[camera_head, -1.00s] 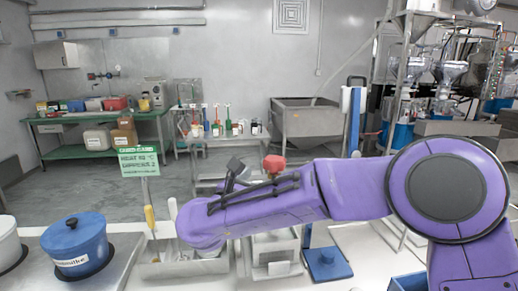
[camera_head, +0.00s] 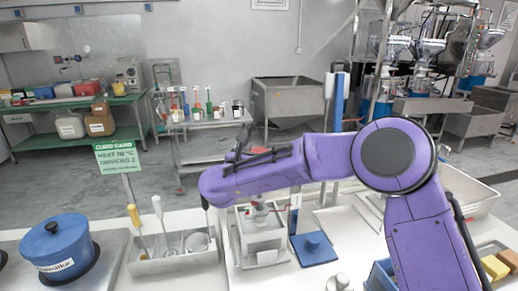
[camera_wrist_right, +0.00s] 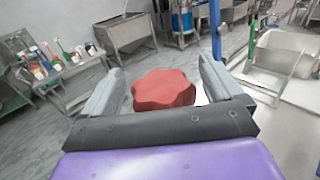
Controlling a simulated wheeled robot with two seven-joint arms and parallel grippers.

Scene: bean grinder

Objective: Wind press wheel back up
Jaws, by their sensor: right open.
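The red press wheel (camera_wrist_right: 163,90), a lobed knob, shows in the right wrist view between the two grey fingers of my right gripper (camera_wrist_right: 160,72). The fingers are spread, with a gap visible on the left; contact on the right is hard to judge. In the head view my purple right arm reaches left over the white press stand (camera_head: 262,240) and hides the wheel. The gripper's dark parts (camera_head: 238,150) show only partly behind the arm. My left gripper is not in view.
A blue pot (camera_head: 58,245) stands at the left. A metal tray (camera_head: 172,262) with utensils is left of the press. A blue plate (camera_head: 313,248) lies right of it. A blue bin (camera_head: 380,276) is at the front right.

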